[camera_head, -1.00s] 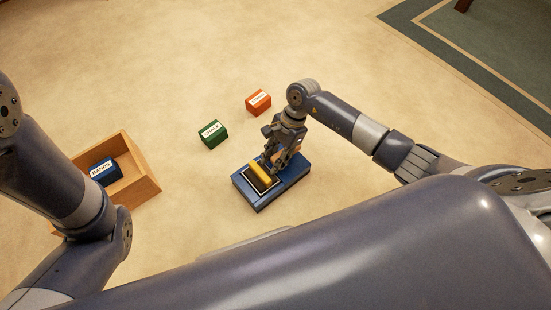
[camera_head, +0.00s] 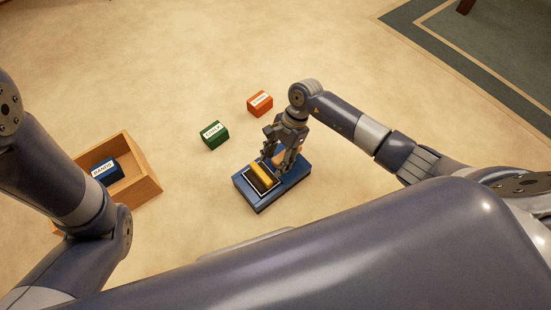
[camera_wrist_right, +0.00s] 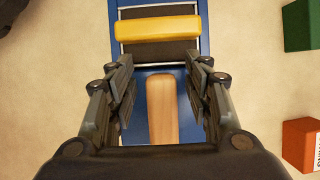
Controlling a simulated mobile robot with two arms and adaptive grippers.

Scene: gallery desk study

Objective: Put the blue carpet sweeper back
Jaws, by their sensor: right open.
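The blue carpet sweeper (camera_head: 294,177) lies flat on the carpet near the middle of the head view. It has a blue body, a dark panel framed in white and a yellow bar (camera_head: 262,172) across that panel. In the right wrist view its blue body (camera_wrist_right: 204,35) runs up the picture, with the yellow bar near the top. My right gripper (camera_head: 279,160) is over the sweeper. In the wrist view its open fingers (camera_wrist_right: 162,72) stand either side of a light wooden handle (camera_wrist_right: 162,108), apart from it. My left arm shows at the left, its gripper out of view.
A green labelled box (camera_head: 214,136) and an orange-red labelled box (camera_head: 260,103) stand on the carpet beyond the sweeper. A wooden tray (camera_head: 145,187) at the left holds a blue labelled box (camera_head: 104,172). A green bordered rug (camera_head: 500,55) lies top right. Carpet between tray and sweeper is clear.

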